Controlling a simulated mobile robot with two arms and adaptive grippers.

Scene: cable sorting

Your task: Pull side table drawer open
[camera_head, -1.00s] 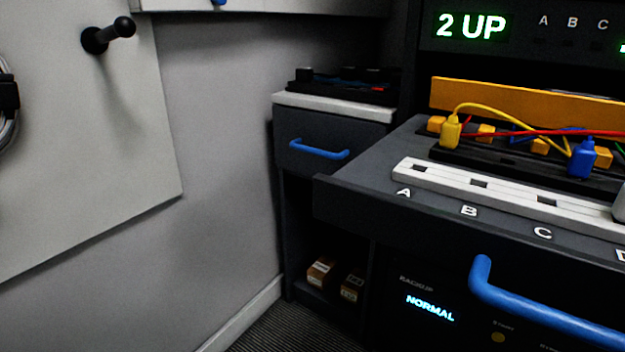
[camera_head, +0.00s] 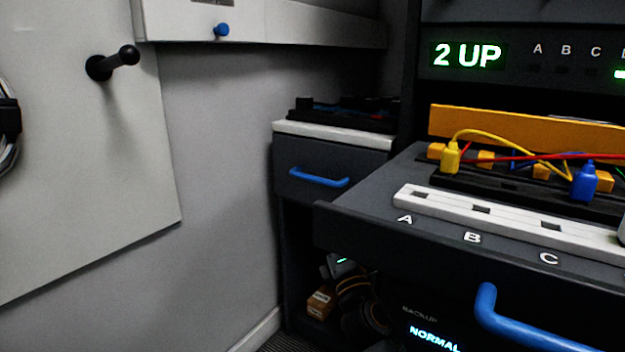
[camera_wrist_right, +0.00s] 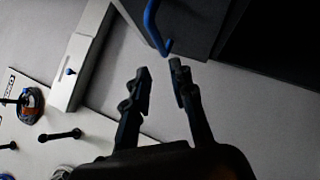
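The side table (camera_head: 335,134) stands against the wall at the middle of the head view, with a white top. Its dark drawer (camera_head: 365,167) looks shut and carries a blue bar handle (camera_head: 318,178). In the right wrist view my right gripper (camera_wrist_right: 161,82) is open and empty. A blue handle (camera_wrist_right: 150,25) lies just beyond its fingertips, its bent end close to the right-hand fingertip; I cannot tell if they touch. My left gripper is out of view.
A dark desk (camera_head: 350,222) with a white socket strip (camera_head: 500,220) and coloured cables juts out at the right, close to the side table. Another blue handle (camera_head: 530,325) is below it. A small box (camera_head: 320,303) sits low in the table. Black pegs (camera_head: 112,63) stick out at left.

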